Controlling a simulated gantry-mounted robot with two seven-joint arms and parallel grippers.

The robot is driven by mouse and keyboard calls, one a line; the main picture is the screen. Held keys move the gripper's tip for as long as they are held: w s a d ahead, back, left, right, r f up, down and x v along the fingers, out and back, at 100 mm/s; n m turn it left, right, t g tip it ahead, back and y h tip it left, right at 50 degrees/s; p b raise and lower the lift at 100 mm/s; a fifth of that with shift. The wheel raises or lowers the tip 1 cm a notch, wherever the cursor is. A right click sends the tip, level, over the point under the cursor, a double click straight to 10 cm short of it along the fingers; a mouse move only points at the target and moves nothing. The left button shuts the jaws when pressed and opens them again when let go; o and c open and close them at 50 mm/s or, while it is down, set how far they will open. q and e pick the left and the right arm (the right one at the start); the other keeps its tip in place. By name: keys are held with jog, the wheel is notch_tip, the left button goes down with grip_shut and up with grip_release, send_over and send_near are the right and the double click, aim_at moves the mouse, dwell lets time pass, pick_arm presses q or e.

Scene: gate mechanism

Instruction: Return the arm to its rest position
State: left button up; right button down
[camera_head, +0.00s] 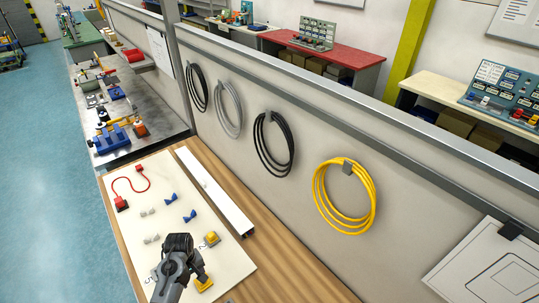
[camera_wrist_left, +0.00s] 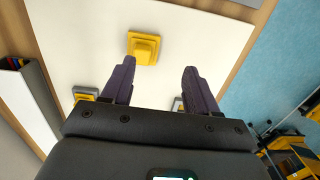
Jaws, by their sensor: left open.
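My left gripper (camera_head: 194,268) is low over the white board (camera_head: 235,262) in the head view. In the left wrist view my left gripper (camera_wrist_left: 159,66) has its two dark fingers spread, with nothing between them. A yellow block (camera_wrist_left: 143,47) on a square yellow base sits on the board beyond the fingertips, apart from them. In the head view one yellow block (camera_head: 212,238) is just right of my arm, and another yellow block (camera_head: 204,284) is close beside the gripper, partly hidden. My right gripper is not in view.
A white rail (camera_head: 215,190) runs along the board's wall side. Blue pieces (camera_head: 190,216), white pieces (camera_head: 148,211) and a red cable (camera_head: 131,184) lie on the board. Coiled cables, including a yellow one (camera_head: 345,196), hang on the partition. A metal bench (camera_head: 165,110) stands beyond.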

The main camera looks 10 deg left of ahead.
pick_arm(q)
jog(key=shift+g, duration=0.8)
jog(key=s+f, duration=0.1)
jog(key=s, duration=0.2)
jog(key=s+f+p, duration=0.1)
jog(key=s, duration=0.1)
jog(key=s+f+p, duration=0.1)
jog(key=s, duration=0.2)
jog(key=shift+s+f, duration=0.35)
jog(key=s+d+r+m+y+p, duration=0.1)
jog(key=s+d+r+m+p, duration=0.15)
jog(key=s, duration=0.55)
jog(key=s+d+r+m+p, duration=0.2)
jog(key=s+r, duration=0.2)
jog(key=s, duration=0.3)
jog(key=d+r+m+t, duration=0.3)
jog(key=r, duration=0.5)
jog(key=w+d+r+m+t+h+p, duration=0.1)
jog(key=d+r+m+t, duration=0.1)
jog(key=r, duration=0.7)
jog(key=shift+w+d+m+t, duration=0.25)
jog(key=shift+d+m+t, duration=0.15)
jog(key=shift+d+m, duration=0.65)
jog(key=shift+a, duration=0.2)
